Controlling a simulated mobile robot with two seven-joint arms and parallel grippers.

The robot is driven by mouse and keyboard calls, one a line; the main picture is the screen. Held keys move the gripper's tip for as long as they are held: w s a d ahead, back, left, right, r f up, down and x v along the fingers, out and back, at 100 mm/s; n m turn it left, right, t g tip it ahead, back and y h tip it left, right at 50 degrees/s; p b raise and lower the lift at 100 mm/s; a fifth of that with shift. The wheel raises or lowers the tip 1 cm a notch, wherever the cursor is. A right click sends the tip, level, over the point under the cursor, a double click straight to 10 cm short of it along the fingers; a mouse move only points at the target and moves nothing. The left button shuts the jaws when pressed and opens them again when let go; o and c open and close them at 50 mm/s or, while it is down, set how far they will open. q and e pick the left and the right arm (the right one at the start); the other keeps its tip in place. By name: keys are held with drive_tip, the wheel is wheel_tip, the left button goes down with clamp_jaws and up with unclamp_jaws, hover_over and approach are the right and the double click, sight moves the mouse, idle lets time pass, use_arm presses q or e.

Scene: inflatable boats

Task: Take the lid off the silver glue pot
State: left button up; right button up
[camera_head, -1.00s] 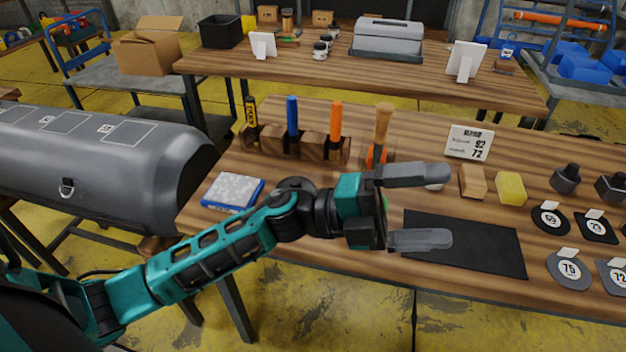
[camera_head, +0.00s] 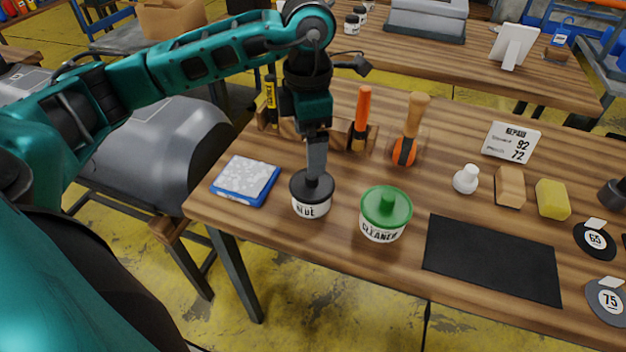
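The glue pot (camera_head: 311,208) stands upright near the front edge of the table, with a label reading GLUE. Its dark round lid (camera_head: 299,188) is on it. My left gripper (camera_head: 316,172) points straight down over the lid, its fingertip at the lid's central knob, which it mostly hides. Only one finger shows clearly, so I cannot tell whether the fingers are closed on the knob. My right gripper is not in view.
A cleaner pot (camera_head: 383,228) with a green lid stands close to the right of the glue pot. A blue-edged pad (camera_head: 245,181) lies to its left. A tool rack (camera_head: 342,133) stands behind. A black mat (camera_head: 492,258) lies bare to the right.

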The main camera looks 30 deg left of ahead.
sight(312, 181)
use_arm(q)
drive_tip(key=f, duration=0.8)
drive_tip(key=shift+d+f, duration=0.2)
drive_tip(key=shift+f, duration=0.2)
drive_tip(key=shift+c, duration=0.4)
drive_tip(key=c, duration=0.6)
